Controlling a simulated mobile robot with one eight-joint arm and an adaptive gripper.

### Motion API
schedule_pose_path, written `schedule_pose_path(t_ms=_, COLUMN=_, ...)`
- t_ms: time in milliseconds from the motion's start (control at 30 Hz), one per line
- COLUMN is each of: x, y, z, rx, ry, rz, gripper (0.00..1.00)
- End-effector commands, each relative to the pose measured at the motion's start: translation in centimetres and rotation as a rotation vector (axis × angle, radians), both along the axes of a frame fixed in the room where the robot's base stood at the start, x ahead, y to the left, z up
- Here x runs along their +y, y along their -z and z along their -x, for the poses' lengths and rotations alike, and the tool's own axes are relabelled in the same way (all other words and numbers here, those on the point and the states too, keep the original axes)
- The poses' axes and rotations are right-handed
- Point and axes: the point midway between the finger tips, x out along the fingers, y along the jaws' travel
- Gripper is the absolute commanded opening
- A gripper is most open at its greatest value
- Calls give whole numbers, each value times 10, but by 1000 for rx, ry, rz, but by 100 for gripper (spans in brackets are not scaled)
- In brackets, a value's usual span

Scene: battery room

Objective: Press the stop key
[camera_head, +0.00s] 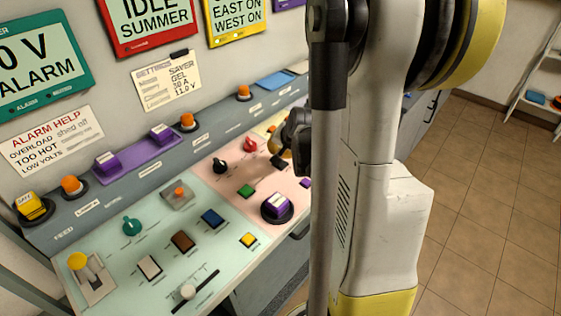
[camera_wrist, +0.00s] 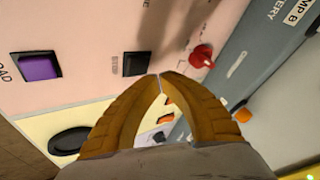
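My gripper (camera_wrist: 161,77) has its two yellow-brown fingers meeting at the tips, with nothing seen between them. Its tips appear just beside a black square key (camera_wrist: 136,64) on the pink panel. Whether they touch it cannot be told. A small label stands beside this key, too blurred to read surely, so I cannot confirm that it is the stop key. The same black key (camera_head: 279,163) shows in the head view, near my gripper (camera_head: 291,148), which is partly hidden by my arm. A purple key (camera_wrist: 36,67) lies further left in the wrist view.
A red knob (camera_wrist: 202,57) is right of my fingertips; a black oval button (camera_wrist: 69,141) is at lower left. On the pink panel are a black knob (camera_head: 220,165), a green key (camera_head: 246,191) and a large purple button (camera_head: 276,207). Tiled floor (camera_head: 490,190) is open at right.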

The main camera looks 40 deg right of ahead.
Motion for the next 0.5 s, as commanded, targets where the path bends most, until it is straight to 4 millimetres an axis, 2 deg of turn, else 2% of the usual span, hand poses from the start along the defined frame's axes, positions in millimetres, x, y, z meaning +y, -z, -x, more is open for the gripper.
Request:
schedule_pose_path(t_ms=33, x=0, y=-8, z=0, rx=0, ry=0, rz=0, gripper=0)
schedule_pose_path(t_ms=300, x=0, y=-36, z=0, rx=0, ry=0, rz=0, gripper=0)
schedule_pose_path(t_ms=500, x=0, y=-44, z=0, rx=0, ry=0, rz=0, gripper=0)
